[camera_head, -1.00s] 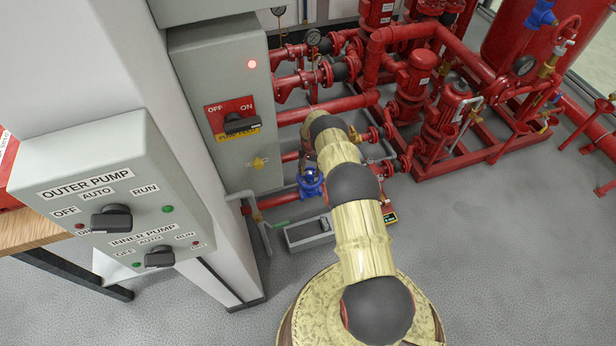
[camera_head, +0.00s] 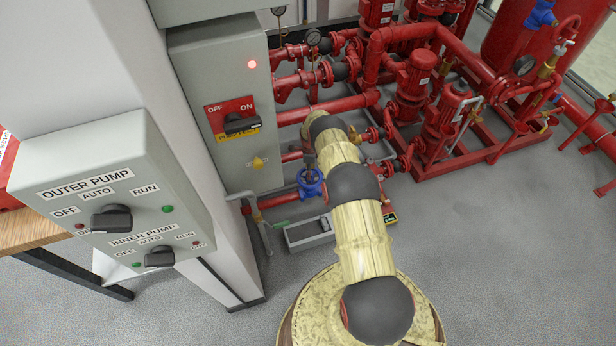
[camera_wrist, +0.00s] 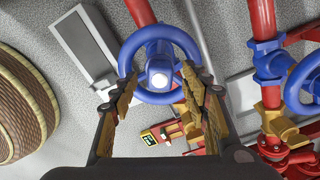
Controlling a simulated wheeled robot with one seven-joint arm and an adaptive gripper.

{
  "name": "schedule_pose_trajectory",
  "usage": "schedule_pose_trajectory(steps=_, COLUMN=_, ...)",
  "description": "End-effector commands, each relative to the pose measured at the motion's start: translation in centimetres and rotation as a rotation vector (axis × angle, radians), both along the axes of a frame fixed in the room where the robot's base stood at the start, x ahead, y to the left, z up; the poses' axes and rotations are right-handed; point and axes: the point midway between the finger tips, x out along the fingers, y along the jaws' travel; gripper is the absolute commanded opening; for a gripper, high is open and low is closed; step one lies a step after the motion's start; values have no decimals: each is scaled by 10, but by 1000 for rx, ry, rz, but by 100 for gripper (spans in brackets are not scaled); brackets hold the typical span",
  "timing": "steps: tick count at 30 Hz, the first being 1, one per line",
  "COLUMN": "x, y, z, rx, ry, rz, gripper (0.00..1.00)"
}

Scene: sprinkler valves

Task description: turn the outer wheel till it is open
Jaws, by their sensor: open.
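A blue handwheel (camera_wrist: 160,42) with a pale hub sits on a red pipe, straight ahead of my gripper (camera_wrist: 160,84) in the wrist view. My gripper is open. Its two fingers lie on either side of the wheel's lower part and overlap its rim in the picture; I cannot tell whether they touch it. A second blue wheel (camera_wrist: 304,84) is at the right edge of the wrist view. In the head view a blue wheel (camera_head: 311,184) shows just left of my arm, low on the pipes. No label shows which wheel is the outer one.
A grey open box (camera_head: 308,234) lies on the floor by the wheel. Red pipes and pumps (camera_head: 412,82) fill the back. A grey cabinet (camera_head: 228,90) and the pump switch box (camera_head: 112,190) stand at left.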

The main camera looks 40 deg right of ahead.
Motion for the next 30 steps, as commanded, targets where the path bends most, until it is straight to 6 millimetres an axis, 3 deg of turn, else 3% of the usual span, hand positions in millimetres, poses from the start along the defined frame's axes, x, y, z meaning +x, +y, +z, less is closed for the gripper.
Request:
schedule_pose_trajectory(steps=11, x=0, y=0, z=-1, rx=0, ry=0, rz=-63, gripper=46)
schedule_pose_trajectory(steps=20, x=0, y=0, z=-30, rx=1, ry=1, rz=-62, gripper=46)
schedule_pose_trajectory(steps=27, x=-2, y=1, z=-32, rx=2, ry=4, rz=-61, gripper=46)
schedule_pose_trajectory(steps=30, x=-3, y=2, z=-33, rx=2, ry=5, rz=-61, gripper=40)
